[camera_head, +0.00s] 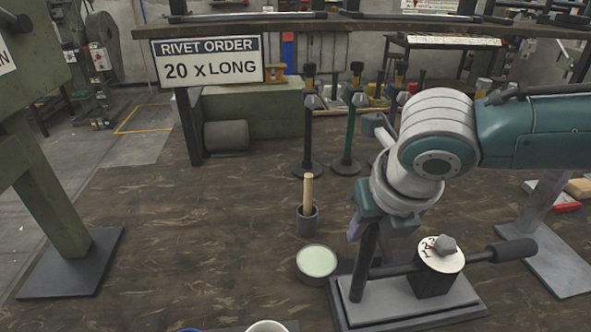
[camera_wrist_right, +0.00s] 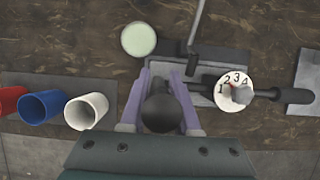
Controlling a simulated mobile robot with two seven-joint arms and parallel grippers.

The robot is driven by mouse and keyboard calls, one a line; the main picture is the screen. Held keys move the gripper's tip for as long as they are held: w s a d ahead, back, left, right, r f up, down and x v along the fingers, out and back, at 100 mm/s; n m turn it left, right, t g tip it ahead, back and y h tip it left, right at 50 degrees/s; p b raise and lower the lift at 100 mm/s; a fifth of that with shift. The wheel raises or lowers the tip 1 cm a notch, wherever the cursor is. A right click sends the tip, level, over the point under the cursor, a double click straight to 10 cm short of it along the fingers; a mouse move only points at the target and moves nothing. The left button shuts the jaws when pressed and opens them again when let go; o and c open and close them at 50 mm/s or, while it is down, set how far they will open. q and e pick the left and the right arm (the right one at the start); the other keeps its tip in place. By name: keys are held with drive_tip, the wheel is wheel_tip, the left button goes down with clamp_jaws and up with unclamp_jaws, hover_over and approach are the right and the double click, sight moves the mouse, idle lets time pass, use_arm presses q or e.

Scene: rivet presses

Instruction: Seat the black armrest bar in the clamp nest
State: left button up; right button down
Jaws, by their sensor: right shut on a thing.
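My right gripper (camera_head: 358,222), with purple fingers, is shut on the black armrest bar (camera_head: 364,265). The bar hangs down close to upright below it. In the right wrist view the bar's dark round end (camera_wrist_right: 161,113) shows between the fingers (camera_wrist_right: 160,98). The clamp (camera_head: 436,277) is a dark block with a white numbered dial on top and a black-gripped handle at the right, on a grey plate (camera_head: 410,305). The bar's lower end appears over the plate's left part, left of the dial. I cannot tell whether it touches the nest. My left gripper is not in view.
A pale green round tin (camera_head: 317,263) and a grey cup with a wooden stick (camera_head: 308,220) stand left of the clamp. Red, blue (camera_wrist_right: 42,107) and white cups (camera_wrist_right: 86,111) stand nearby. Several upright posts (camera_head: 309,130) stand behind. The table's left middle is clear.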

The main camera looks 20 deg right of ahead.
drive_tip(key=shift+f+b, duration=0.4)
drive_tip(key=shift+f, duration=0.25)
drive_tip(key=c, duration=0.6)
unclamp_jaws()
drive_tip(key=shift+o, duration=0.2)
drive_tip(key=d+p+v, duration=0.1)
drive_tip(key=p+v, duration=0.1)
drive_tip(key=v, duration=0.8)
drive_tip(key=shift+a, duration=0.45)
drive_tip(key=shift+a, duration=0.1)
